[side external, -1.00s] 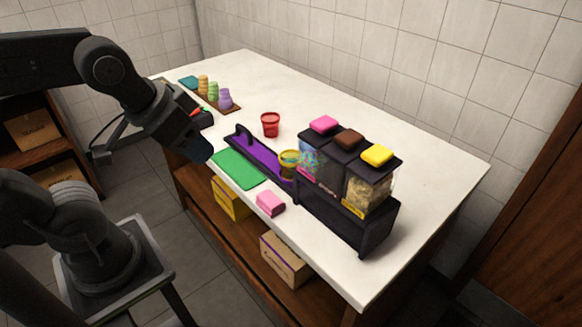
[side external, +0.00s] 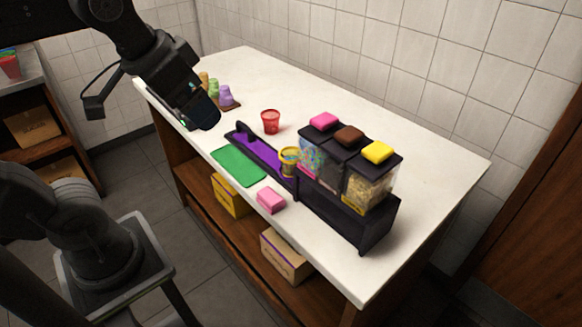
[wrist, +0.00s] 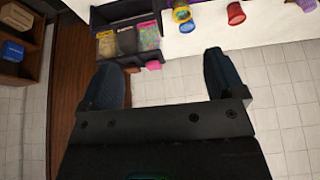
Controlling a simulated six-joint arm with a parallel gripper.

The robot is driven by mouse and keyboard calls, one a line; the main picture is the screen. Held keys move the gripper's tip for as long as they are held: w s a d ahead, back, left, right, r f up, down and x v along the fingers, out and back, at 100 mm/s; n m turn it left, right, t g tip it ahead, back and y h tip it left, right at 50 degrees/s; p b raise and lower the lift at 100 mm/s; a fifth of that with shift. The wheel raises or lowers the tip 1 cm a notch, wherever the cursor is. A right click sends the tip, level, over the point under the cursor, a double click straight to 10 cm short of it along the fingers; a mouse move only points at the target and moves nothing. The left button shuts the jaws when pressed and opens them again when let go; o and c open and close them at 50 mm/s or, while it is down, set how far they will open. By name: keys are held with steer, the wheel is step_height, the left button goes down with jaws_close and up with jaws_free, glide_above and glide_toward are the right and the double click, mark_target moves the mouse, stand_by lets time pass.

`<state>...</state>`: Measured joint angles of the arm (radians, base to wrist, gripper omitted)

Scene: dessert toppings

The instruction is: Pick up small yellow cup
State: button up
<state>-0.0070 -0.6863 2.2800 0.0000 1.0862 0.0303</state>
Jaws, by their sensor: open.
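A small yellow cup (side external: 289,161) stands on the purple tray beside the toppings dispenser; it also shows near the top of the wrist view (wrist: 183,14). Another yellow-orange cup or stack (side external: 204,80) is at the back left, partly hidden by my arm, next to green (side external: 213,88) and purple (side external: 225,96) ones. My gripper (side external: 205,118) hangs over the table's left edge, in front of those cups and well left of the yellow cup on the tray. In the wrist view its fingers (wrist: 165,82) are wide apart with nothing between them.
A red cup (side external: 270,122) stands on the white table (side external: 420,170) behind the purple tray (side external: 262,153). A black dispenser (side external: 345,215) with pink, brown and yellow lids is at right. A green mat (side external: 238,166) and pink block (side external: 271,199) lie along the front edge. The back is clear.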

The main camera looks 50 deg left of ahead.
steer(key=w+a+r+m+g, duration=0.2)
steer(key=w+r, duration=0.1)
steer(key=w, duration=0.8)
steer(key=m+g, duration=0.2)
steer(key=g, duration=0.1)
glide_above(291, 159)
steer(key=s+d, duration=0.2)
step_height(291, 159, down, 4)
steer(key=f, duration=2)
steer(key=shift+a+f, duration=0.2)
steer(key=shift+f, duration=0.1)
steer(key=shift+w+d+f, duration=0.1)
steer(key=shift+w+f, duration=0.05)
steer(key=shift+f, duration=2.65)
steer(key=shift+c, duration=0.4)
steer(key=c, duration=1)
steer(key=shift+r, duration=0.15)
